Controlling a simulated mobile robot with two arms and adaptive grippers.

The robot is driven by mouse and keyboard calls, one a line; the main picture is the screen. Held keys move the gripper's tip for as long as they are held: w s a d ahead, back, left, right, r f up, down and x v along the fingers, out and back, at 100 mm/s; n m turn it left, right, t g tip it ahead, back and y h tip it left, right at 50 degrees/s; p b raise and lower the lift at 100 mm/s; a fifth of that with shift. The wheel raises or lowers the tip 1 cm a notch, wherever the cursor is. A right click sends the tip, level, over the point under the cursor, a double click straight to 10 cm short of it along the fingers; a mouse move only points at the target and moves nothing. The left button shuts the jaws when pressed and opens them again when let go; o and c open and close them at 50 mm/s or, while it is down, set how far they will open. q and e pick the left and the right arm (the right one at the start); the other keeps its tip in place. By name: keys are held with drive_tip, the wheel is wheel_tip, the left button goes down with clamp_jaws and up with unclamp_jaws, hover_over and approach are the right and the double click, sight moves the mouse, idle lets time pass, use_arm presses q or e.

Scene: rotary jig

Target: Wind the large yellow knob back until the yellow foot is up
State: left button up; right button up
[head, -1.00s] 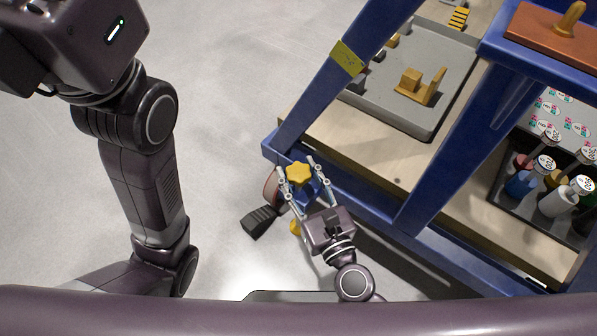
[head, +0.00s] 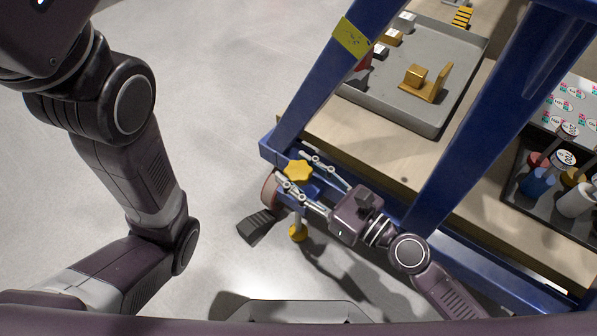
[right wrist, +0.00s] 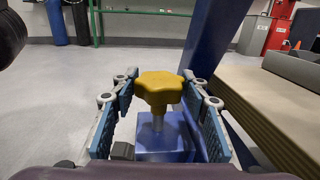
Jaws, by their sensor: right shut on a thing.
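The large yellow knob (head: 299,170) sits on a threaded metal stem above a blue block at the corner of the blue frame. It also shows in the right wrist view (right wrist: 159,88), upright between the finger pads. My right gripper (head: 300,174) reaches in from the right and is shut on the knob, one finger on each side. The yellow foot (head: 298,233) shows below the bracket, under a pale stem. I cannot tell whether it touches the floor. My left arm crosses the left side of the head view; its gripper is out of view.
The blue frame (head: 421,200) has a slanted post close to my right gripper. A caster wheel (head: 269,192) and a black pedal (head: 255,227) are beside the foot. A grey tray (head: 408,110) lies on the wooden shelf. The floor at left is clear.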

drive_tip(key=o, duration=1.2)
drive_tip(key=shift+c, duration=0.2)
drive_tip(key=v, duration=1.2)
drive_tip(key=shift+a, duration=0.1)
